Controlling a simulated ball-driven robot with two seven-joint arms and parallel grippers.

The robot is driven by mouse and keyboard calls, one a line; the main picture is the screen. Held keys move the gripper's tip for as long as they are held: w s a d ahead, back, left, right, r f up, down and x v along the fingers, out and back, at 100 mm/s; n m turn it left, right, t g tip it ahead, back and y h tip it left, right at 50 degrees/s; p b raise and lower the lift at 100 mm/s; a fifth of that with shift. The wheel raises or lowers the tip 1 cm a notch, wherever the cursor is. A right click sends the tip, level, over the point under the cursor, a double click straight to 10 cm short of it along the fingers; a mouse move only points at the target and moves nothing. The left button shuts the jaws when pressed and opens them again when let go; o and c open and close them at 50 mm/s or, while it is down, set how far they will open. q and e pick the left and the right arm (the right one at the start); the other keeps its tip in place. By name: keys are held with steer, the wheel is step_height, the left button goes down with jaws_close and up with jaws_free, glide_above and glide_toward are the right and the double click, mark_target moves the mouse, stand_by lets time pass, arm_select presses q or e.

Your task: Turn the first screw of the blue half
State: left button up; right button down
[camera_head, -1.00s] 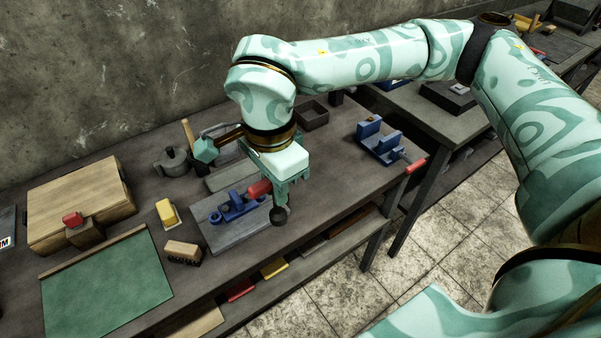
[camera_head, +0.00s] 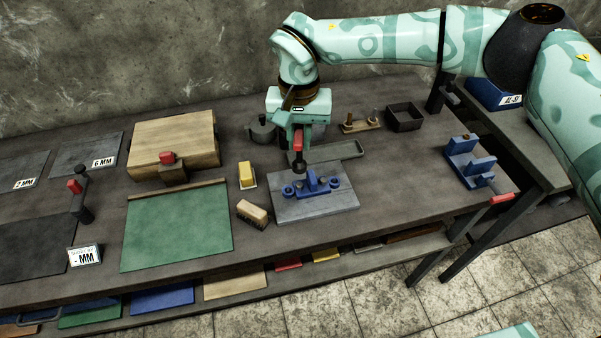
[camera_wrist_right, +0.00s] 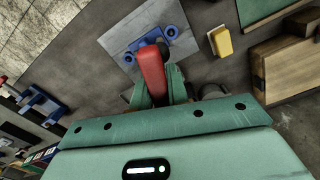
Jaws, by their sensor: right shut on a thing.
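The blue half (camera_head: 312,188) lies on a light grey board (camera_head: 318,208), with a ring-shaped lug at each end. Its screws are too small to make out clearly. My right gripper (camera_head: 298,138) points down above the board's back left part, shut on a red-handled tool (camera_head: 298,142). The tool's dark lower end is just above or beside the blue half; contact cannot be told. In the right wrist view the red handle (camera_wrist_right: 152,76) sits between the fingers (camera_wrist_right: 160,90) and partly covers the blue half (camera_wrist_right: 168,33). My left gripper is not in view.
A yellow block (camera_head: 246,174) and a brush (camera_head: 252,212) lie left of the board. A grey tray (camera_head: 345,151) and a dark pot (camera_head: 262,132) stand behind it. A blue vise (camera_head: 468,162) sits at the right table edge. Table to the board's right is clear.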

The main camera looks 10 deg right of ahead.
mark_target(300, 163)
steer(key=shift+f+b, duration=0.95)
steer(key=shift+f, duration=1.35)
steer(key=shift+f+b, duration=0.5)
steer(key=shift+f, duration=0.65)
